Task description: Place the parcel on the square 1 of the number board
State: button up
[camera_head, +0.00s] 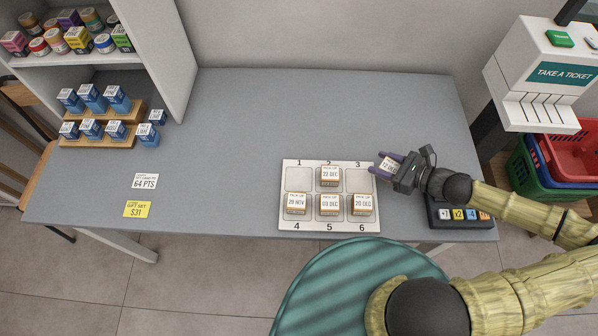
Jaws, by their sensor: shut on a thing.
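A white number board (313,228) lies on the grey counter with squares numbered 1 to 6. Square 1 at its top left is empty, and square 3 at its top right shows no parcel. Parcels stand on square 2 (328,178), square 4 (296,204), square 5 (329,205) and square 6 (361,205). My gripper (386,166) is shut on a white-labelled parcel (389,164), just right of the board near square 3. The label seems to read 12 DEC, partly hidden by the fingers.
A dark keypad (457,214) sits right of the board, under my arm. A ticket machine (545,80) and red and green baskets (560,160) stand at the right. Blue boxes on wooden steps (98,142) and price cards (145,181) are at the left. The counter left of and behind the board is clear.

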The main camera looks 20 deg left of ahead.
jog(key=w+m+t+p, duration=0.1)
jog(key=w+d+r+m+t+h+p, duration=0.1)
jog(key=w+d+m+t+h+p, duration=0.1)
jog(key=t+p, duration=0.1)
jog(key=shift+d+r+m, duration=0.15)
jog(key=shift+r+m, duration=0.1)
jog(key=shift+m, duration=0.15)
jog(key=w+d+r+m+t+h+p, duration=0.2)
jog(key=w+r+m+h+p, duration=0.1)
jog(key=r+m+h+p, duration=0.2)
jog(key=w+d+r+m+t+h+p, duration=0.2)
jog(key=r+m+h+p, duration=0.3)
jog(key=r, duration=0.4)
jog(key=shift+w+d+m+t+h+p, duration=0.35)
jog(key=shift+d+t+h+p, duration=0.2)
jog(key=shift+t+p, duration=0.2)
